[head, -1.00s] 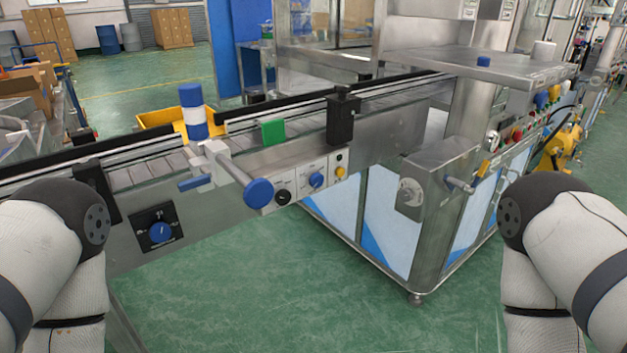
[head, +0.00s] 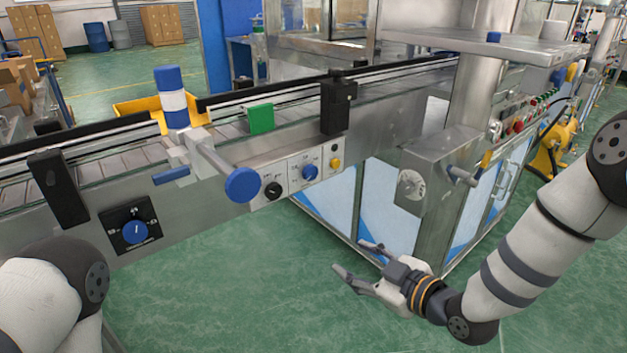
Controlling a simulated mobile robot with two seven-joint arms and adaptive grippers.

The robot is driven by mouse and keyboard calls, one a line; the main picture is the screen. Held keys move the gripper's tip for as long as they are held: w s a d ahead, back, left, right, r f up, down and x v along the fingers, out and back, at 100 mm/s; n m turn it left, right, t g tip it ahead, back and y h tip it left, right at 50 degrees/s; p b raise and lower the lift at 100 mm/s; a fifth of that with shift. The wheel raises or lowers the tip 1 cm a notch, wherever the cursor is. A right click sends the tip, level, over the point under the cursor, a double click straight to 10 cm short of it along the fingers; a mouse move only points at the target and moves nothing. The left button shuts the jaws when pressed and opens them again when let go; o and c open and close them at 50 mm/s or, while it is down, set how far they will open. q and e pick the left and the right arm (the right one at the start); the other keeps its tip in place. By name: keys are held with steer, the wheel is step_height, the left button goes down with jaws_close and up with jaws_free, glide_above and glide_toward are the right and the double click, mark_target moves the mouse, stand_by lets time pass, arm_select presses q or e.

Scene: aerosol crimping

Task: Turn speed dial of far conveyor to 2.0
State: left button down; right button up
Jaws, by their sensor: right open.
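A blue dial (head: 136,231) with a white pointer line sits on a black scale plate on the conveyor's front side, at the left. Its pointer is close to upright; the scale text is too small to read. A grey control panel further right carries a black dial (head: 273,190), a blue knob (head: 310,172) and a yellow button (head: 335,163). I cannot tell which dial sets the far conveyor's speed. My right gripper (head: 352,257) is open and empty, over the floor below and right of the panel, touching nothing. My left gripper is not in view; only part of the left arm shows.
The conveyor (head: 228,128) carries a green block (head: 261,119); a blue-and-white cylinder (head: 173,97) stands by it. A blue round handwheel (head: 242,185) sticks out left of the panel. A metal box (head: 425,175) juts out at the right. The floor in front is clear.

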mark_target(312, 174)
steer(key=w+r+n+t+y, duration=0.35)
steer(key=w+r, duration=0.35)
steer(key=r, duration=0.3)
steer(key=shift+n+g+h, duration=0.35)
steer(key=shift+g, duration=0.2)
steer(key=x, duration=0.3)
steer(key=b+x, duration=0.1)
steer(key=x, duration=0.3)
steer(key=b+x, duration=0.1)
steer(key=x, duration=0.2)
steer(key=shift+a+f, duration=0.25)
steer(key=shift+a, duration=0.35)
steer(key=shift+w+a+r, duration=0.2)
steer(key=shift+w+a, duration=0.05)
steer(key=shift+w, duration=0.1)
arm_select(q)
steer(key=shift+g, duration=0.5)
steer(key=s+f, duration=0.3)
arm_select(e)
steer(key=c, duration=1.2)
